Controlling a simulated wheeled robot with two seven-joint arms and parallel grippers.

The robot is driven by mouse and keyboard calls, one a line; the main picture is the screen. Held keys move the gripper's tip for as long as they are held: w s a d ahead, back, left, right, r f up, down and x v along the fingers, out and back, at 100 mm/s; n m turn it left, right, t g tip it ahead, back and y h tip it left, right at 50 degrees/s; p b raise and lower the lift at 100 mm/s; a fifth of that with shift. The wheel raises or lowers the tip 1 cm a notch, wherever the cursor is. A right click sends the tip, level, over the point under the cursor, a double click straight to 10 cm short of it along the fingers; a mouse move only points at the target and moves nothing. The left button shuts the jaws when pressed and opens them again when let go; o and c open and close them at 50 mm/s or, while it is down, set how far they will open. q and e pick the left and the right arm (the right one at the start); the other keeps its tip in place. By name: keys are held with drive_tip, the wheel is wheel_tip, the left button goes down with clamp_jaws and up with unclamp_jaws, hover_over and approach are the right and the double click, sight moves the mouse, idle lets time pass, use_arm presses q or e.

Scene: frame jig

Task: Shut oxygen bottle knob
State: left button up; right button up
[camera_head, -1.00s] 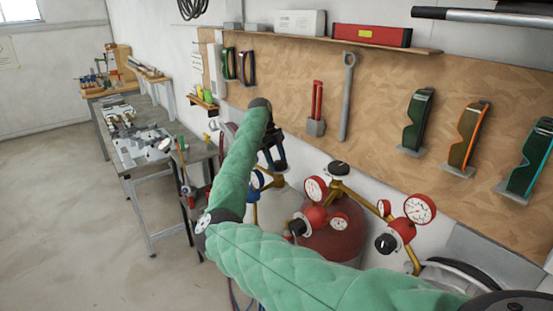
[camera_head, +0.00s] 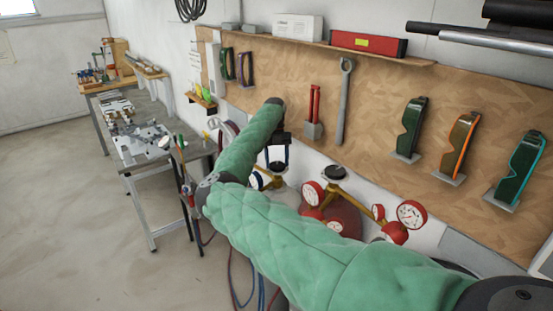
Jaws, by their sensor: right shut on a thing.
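My right arm in its green sleeve crosses the head view from the lower right. Its dark gripper (camera_head: 278,156) points down over the oxygen bottle's brass valve (camera_head: 274,182), beside a blue-rimmed gauge (camera_head: 257,181). The gripper is shut on the knob at the top of this valve. The knob is mostly hidden between the fingers, so its turn cannot be read. The bottle body is largely hidden behind my arm. My left gripper is not in view.
Close to the right stands a red bottle (camera_head: 347,216) with a black top knob (camera_head: 335,172) and red gauges (camera_head: 411,214). A workbench (camera_head: 170,120) stands left; the floor there is clear.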

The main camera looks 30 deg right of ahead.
drive_tip(key=shift+m, duration=0.5)
drive_tip(key=o, duration=1)
